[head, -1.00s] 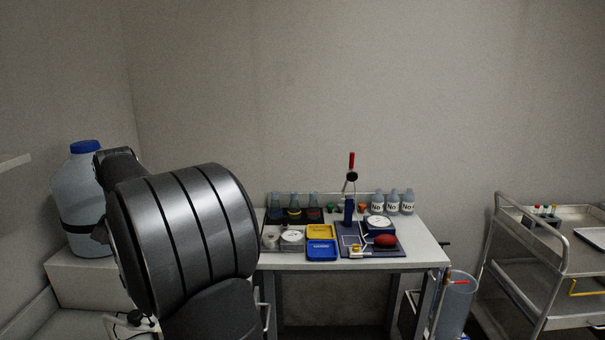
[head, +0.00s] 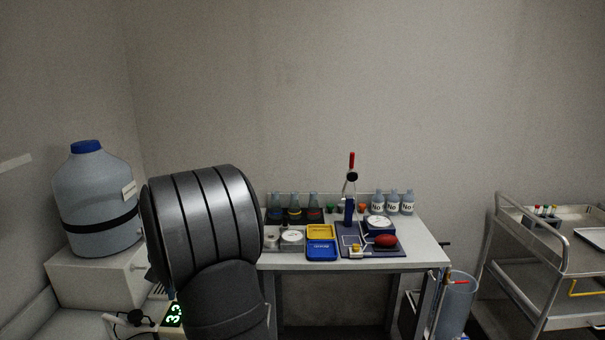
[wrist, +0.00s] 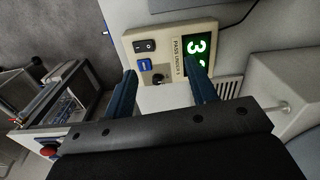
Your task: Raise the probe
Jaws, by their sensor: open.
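An upright red-tipped rod (head: 351,160) stands on a blue post (head: 348,212) with a dark joint and thin arms at the back of the white table; I cannot tell whether it is the probe. My gripper (wrist: 162,66) is open and empty in the wrist view, its two blue fingers apart. Beyond the fingers is a cream control panel (wrist: 155,38) with a black switch (wrist: 145,46), a blue button (wrist: 144,65), a dark knob (wrist: 158,79) and a green lit display (wrist: 197,48) partly behind the right finger. In the head view my arm hides the gripper.
The white table (head: 300,261) holds yellow (head: 320,231) and blue trays (head: 321,250), a red oval object (head: 386,241), flasks and labelled bottles. A large blue-capped bottle (head: 85,190) stands on a white box (head: 90,280) at left. A metal cart (head: 545,262) stands at right.

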